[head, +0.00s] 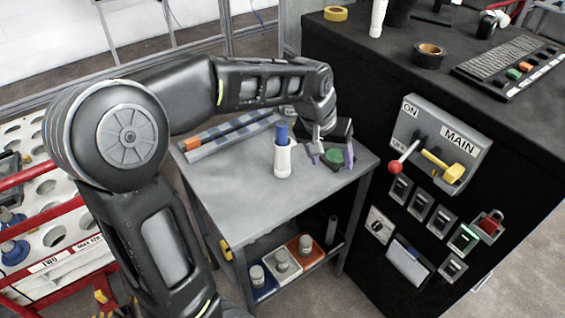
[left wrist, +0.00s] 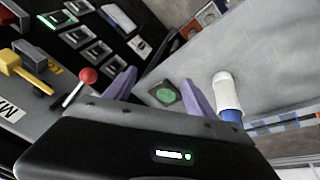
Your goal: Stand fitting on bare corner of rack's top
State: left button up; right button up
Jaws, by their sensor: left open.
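A white cylinder with a blue upper part, which looks like the fitting (head: 283,158), stands upright on the grey top of the rack (head: 235,200). It also shows in the left wrist view (left wrist: 228,93), just right of my fingers. My left gripper (head: 332,160) is open, with its two purple fingers over the right back part of the top, apart from the fitting. A green disc on a dark square pad (left wrist: 165,95) shows between the fingers; whether they touch it I cannot tell. The front corner of the top looks bare. My right gripper is not in view.
A blue, grey and orange striped bar (head: 228,137) lies along the top's back left edge. The lower shelf holds coloured bins (head: 283,264). A black cabinet (head: 340,85) with a red-knobbed lever (head: 396,167) stands close at right. A red-railed white panel (head: 50,225) is at left.

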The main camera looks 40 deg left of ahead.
pick_arm(q)
jog(key=d+f+m+h, duration=0.1)
jog(key=d+f, duration=0.5)
jog(key=f, duration=0.3)
jog(key=d+f+m+h, duration=0.1)
jog(key=d+f, duration=0.4)
jog(key=f, duration=0.5)
jog(key=s+d+f+g, duration=0.1)
jog(key=s+d+f, duration=0.2)
jog(key=s+f, duration=0.3)
jog(key=s+d+f+g, duration=0.1)
jog(key=s+d+f, duration=0.2)
jog(key=s+f, duration=0.2)
jog(key=s+d+f+g+h, duration=0.1)
jog(key=s+d+f, duration=0.2)
jog(key=s+f, duration=0.3)
jog(key=s, duration=0.4)
jog(key=shift+s+d+f, duration=0.3)
jog(key=shift+d, duration=0.1)
